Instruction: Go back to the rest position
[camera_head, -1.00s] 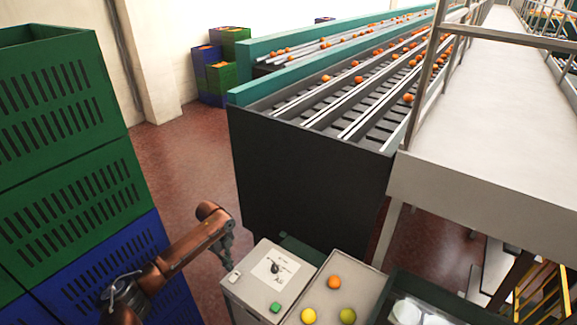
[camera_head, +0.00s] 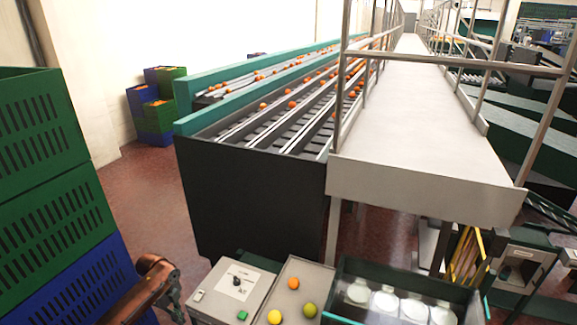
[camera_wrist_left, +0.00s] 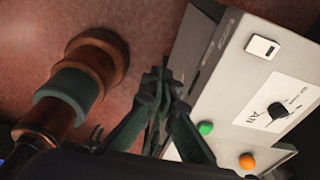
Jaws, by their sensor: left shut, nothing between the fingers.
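My left gripper (camera_head: 174,298) is low in the head view, left of the control box (camera_head: 222,282). Its arm comes in from the bottom left. In the left wrist view the dark fingers (camera_wrist_left: 163,82) are together with nothing between them. They are beside the same box, whose white switch (camera_wrist_left: 263,47), black knob (camera_wrist_left: 278,110) and green button (camera_wrist_left: 205,128) show there. A small round orange thing (camera_wrist_left: 247,161) is near the box's lower edge. My right gripper is in neither view.
A tray (camera_head: 309,276) with an orange, a yellow and a green fruit is right of the box. A dark bin (camera_head: 350,268) with pale round pieces is farther right. Stacked green and blue crates (camera_head: 50,150) stand at left. The sorting conveyor (camera_head: 255,190) rises behind.

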